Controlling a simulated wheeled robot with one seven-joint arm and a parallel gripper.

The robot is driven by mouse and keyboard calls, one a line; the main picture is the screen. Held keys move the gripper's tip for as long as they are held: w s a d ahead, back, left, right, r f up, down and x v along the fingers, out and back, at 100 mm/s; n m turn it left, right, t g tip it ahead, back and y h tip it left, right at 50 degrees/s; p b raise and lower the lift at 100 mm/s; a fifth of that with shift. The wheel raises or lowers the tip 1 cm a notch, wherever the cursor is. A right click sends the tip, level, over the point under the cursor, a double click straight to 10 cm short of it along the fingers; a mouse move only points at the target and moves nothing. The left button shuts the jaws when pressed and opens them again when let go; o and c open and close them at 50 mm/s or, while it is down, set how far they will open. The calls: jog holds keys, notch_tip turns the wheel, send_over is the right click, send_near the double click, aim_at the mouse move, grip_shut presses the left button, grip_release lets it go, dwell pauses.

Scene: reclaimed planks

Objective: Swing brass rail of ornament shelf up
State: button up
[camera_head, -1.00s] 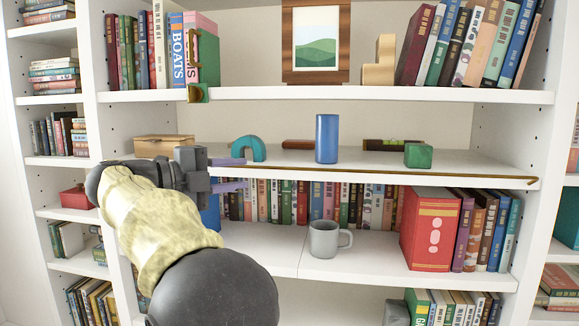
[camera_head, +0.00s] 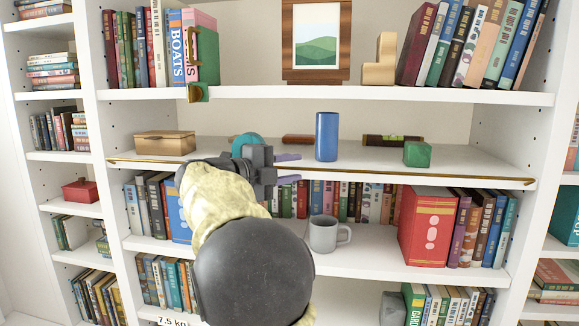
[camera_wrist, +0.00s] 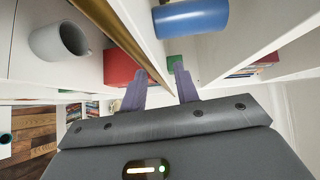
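The brass rail (camera_head: 440,178) is a thin bar running low along the front edge of the ornament shelf (camera_head: 360,160). It also shows in the wrist view (camera_wrist: 122,36) as a gold strip leading toward my fingertips. My gripper (camera_head: 298,168) is at the shelf's front, left of the blue cylinder (camera_head: 327,137). Its two purple fingers are apart, one above and one below the rail line in the head view. In the wrist view my gripper (camera_wrist: 161,72) has a visible gap, with the shelf edge running toward it. Whether the fingers touch the rail cannot be told. My wrist hides part of the rail.
A grey mug (camera_head: 323,234) and a red book (camera_head: 430,226) are below. The upper shelf (camera_head: 380,96) is overhead.

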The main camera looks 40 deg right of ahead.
grip_shut()
jog(key=r+y+p, duration=0.1)
jog(key=p, duration=0.2)
jog(key=n+p, duration=0.1)
jog(key=p, duration=0.2)
jog(key=shift+w+d+r+n+y, duration=0.2)
jog(key=shift+d+r+n+y, duration=0.1)
jog(key=shift+r+y, duration=0.1)
jog(key=shift+w+f+n+p, duration=0.1)
jog(key=shift+n+p, duration=0.2)
jog(key=shift+p, duration=0.25)
jog(key=shift+d+y, duration=0.1)
jog(key=shift+y, duration=0.2)
jog(key=shift+f, duration=0.15)
